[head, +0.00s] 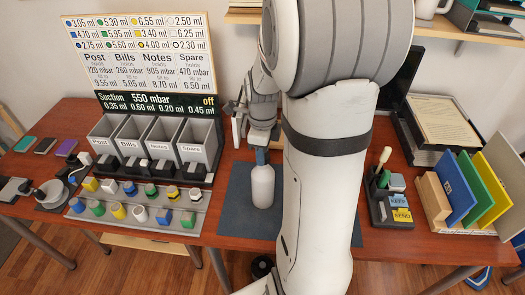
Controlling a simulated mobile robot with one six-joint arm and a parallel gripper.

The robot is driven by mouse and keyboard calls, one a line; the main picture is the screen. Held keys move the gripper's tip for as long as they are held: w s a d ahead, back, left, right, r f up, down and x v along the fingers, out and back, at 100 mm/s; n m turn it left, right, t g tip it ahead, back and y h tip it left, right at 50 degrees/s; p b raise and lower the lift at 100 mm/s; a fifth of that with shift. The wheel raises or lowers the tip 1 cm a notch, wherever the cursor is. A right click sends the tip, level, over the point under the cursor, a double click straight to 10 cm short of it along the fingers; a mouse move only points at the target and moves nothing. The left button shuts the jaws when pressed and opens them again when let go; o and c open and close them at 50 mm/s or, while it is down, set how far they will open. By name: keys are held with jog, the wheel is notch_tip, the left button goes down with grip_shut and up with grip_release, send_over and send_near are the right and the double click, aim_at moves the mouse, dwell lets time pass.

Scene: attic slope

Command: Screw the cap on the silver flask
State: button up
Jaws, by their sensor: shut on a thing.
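The flask (262,188) looks pale silver-white in the head view and stands upright on a dark blue mat near the table's middle. My gripper (261,152) is directly above it, pointing down at its neck. The gripper is shut at the flask's top, where the cap would be. The cap is too small and too covered by the fingers to make out clearly. I cannot tell whether it touches the neck or how it sits there.
My arm hides the mat's (236,208) right part. To the left stand a rack of grey bins (158,138) and a tray (120,226) of several small coloured pieces. To the right are a dark pen holder (378,209) and upright coloured folders (455,190). The table (350,252) has little free room.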

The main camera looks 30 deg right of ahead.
jog(key=m, duration=0.4)
dwell(0.4)
jog(key=m, duration=0.4)
jog(key=o, duration=0.9)
jog(key=shift+o, duration=0.2)
